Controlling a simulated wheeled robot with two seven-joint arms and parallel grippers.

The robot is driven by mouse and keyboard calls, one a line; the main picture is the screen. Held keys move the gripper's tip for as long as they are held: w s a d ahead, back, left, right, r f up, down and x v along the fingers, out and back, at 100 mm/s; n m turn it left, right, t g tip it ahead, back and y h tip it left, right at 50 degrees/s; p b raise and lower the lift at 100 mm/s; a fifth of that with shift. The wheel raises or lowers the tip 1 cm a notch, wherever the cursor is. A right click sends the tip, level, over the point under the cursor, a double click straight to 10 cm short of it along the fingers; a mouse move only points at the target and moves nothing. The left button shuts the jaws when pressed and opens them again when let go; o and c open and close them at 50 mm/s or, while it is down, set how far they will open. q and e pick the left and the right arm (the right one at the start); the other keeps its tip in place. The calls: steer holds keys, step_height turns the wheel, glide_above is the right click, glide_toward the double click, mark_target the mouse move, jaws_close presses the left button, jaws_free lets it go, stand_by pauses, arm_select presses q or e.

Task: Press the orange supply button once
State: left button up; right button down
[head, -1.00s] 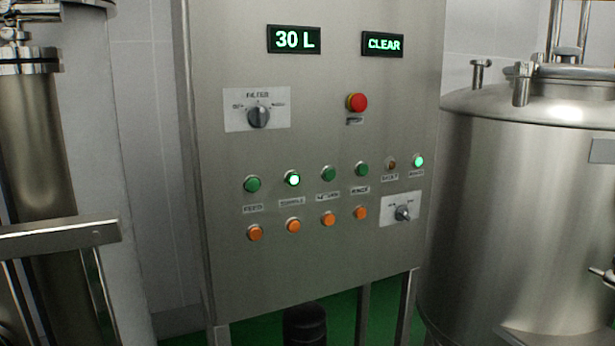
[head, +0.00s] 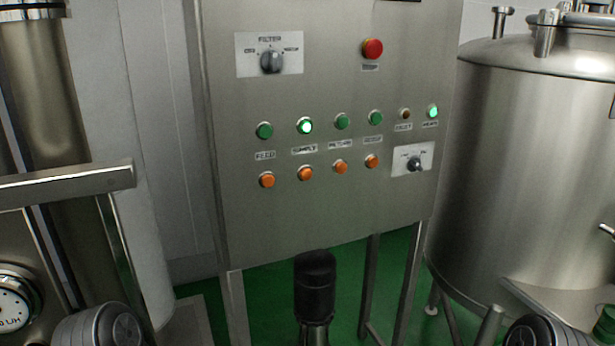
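The control panel (head: 330,225) is an upright steel cabinet face in the middle of the head view. The orange supply button (head: 305,173) is second from the left in the lower row of buttons, under the supply label (head: 304,149). The green supply button (head: 305,126) above it is brightly lit. Other orange buttons sit beside it, under feed (head: 267,180), return (head: 340,166) and rinse (head: 371,161). Neither gripper is in view. Rounded grey and black parts at the bottom left and right edges appear to be my arms.
A filter selector (head: 271,61), a red emergency button (head: 372,48) and a small switch (head: 414,164) are also on the panel. A steel tank (head: 530,150) stands at right, pipework with a rail (head: 70,185) at left. A black cylinder (head: 315,285) stands below the panel.

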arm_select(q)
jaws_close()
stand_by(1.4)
